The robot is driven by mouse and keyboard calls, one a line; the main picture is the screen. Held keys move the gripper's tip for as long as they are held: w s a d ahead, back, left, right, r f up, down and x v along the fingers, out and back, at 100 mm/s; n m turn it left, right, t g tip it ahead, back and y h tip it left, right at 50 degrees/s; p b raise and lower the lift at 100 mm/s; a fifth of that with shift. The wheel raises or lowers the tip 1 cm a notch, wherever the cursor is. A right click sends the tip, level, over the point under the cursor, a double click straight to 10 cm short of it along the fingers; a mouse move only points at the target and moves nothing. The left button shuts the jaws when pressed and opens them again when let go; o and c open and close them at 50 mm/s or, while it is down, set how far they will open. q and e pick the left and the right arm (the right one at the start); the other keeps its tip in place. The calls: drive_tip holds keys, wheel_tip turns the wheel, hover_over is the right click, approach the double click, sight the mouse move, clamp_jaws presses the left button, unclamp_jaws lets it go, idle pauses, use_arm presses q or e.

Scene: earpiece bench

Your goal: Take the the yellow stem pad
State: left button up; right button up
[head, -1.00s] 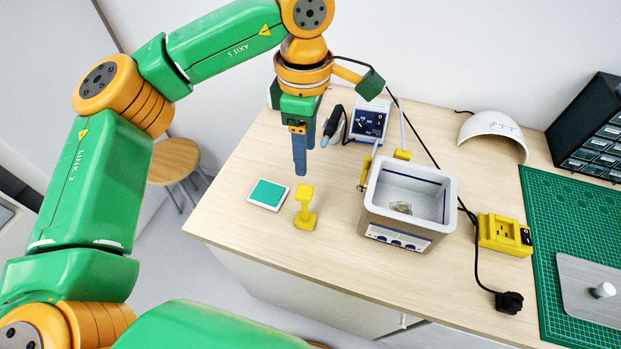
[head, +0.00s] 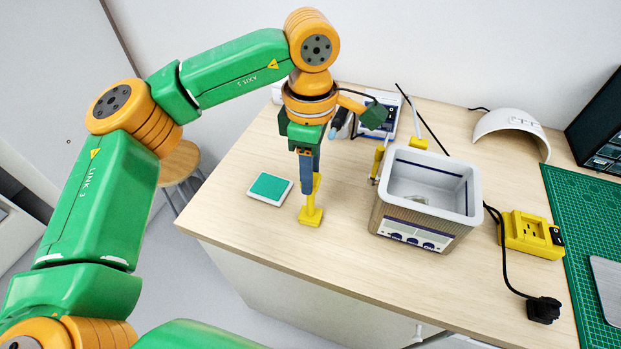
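The yellow stem pad (head: 311,215) stands upright on the wooden bench, near its front left part. Its base and part of its stem show; the upper stem is partly hidden by my gripper. My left gripper (head: 307,186) points straight down, with its blue fingers right at the stem, in front of or around it. I cannot tell whether the fingers touch the stem or how far apart they are. My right gripper is not in view.
A white tray with a teal pad (head: 270,188) lies left of the stem pad. A white open tank (head: 427,220) stands to the right, with a yellow socket box (head: 533,235) and black plug (head: 543,310) beyond. The bench front is clear.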

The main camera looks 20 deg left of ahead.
use_arm(q)
clamp_jaws()
wheel_tip(320, 180, up, 11)
drive_tip(key=p, duration=0.9)
